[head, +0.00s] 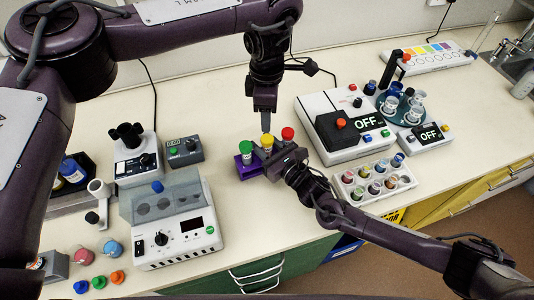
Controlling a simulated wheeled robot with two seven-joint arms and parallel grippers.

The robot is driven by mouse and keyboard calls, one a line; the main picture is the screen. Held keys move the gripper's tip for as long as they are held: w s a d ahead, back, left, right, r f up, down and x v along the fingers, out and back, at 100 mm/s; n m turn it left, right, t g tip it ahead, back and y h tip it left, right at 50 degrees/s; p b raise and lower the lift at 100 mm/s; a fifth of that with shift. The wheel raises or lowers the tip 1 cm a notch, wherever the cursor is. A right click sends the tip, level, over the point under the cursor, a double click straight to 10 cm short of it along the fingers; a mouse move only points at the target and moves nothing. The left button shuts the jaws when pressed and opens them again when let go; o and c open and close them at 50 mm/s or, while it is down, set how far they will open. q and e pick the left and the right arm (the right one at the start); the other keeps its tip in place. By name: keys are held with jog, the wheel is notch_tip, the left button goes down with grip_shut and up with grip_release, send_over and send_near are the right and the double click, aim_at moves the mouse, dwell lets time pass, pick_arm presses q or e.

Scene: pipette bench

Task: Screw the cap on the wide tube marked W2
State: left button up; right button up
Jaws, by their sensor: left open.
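A small purple rack (246,170) stands mid-bench with tubes in it. They show a green cap (246,147), a yellow cap (267,141) and a red cap (288,133). The marks are too small to read, so I cannot tell which tube is W2. My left gripper (266,128) points straight down, its fingertips just above or at the yellow cap; it is open. My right gripper (274,163) is low against the right front of the rack, below the yellow and red caps. Its fingers are partly hidden, and I cannot tell whether they hold a tube.
Loose blue (81,287), green (99,282) and orange (117,277) caps lie at the front left. A white device (178,247) with a clear cover stands left of the rack. A white tray of vials (374,182) and an OFF-display machine (345,125) are at right.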

jog(key=shift+w+a, duration=0.1)
jog(key=shift+w, duration=0.1)
grip_shut()
dwell(0.3)
